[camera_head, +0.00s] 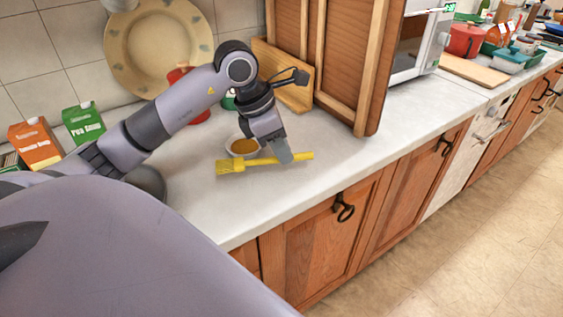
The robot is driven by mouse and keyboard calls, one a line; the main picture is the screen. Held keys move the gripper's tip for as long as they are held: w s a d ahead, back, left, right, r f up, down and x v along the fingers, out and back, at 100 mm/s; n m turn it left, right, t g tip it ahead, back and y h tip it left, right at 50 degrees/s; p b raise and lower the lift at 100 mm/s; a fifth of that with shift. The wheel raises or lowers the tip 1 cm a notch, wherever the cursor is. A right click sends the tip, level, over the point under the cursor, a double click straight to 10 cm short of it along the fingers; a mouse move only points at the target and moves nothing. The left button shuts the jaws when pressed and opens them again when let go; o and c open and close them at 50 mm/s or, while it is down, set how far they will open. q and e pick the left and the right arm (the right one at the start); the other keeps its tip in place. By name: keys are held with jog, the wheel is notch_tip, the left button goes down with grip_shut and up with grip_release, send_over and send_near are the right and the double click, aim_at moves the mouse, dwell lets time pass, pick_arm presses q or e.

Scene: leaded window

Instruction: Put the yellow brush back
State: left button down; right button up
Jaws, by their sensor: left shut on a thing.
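The yellow brush (240,164) is at the front part of the white counter, its bristles to the left and its handle to the right. My left gripper (285,157) comes down from above and is shut on the brush's handle. I cannot tell whether the brush touches the counter or is just above it. A small white bowl with amber contents (243,146) stands right behind the brush. My right gripper is not in view.
A wooden cabinet (345,60) and a leaning wooden board (285,80) stand behind the gripper. Cartons (84,124) stand at the left and a large plate (150,45) leans on the wall.

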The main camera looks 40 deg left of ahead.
aim_at(260, 159)
pick_arm(q)
jog(key=shift+f, duration=2)
jog(key=shift+f, duration=0.2)
jog(key=c, duration=1.1)
grip_release()
jog(key=shift+r, duration=0.1)
jog(key=shift+r, duration=0.1)
jog(key=v, duration=1.2)
jog(key=shift+d, duration=0.1)
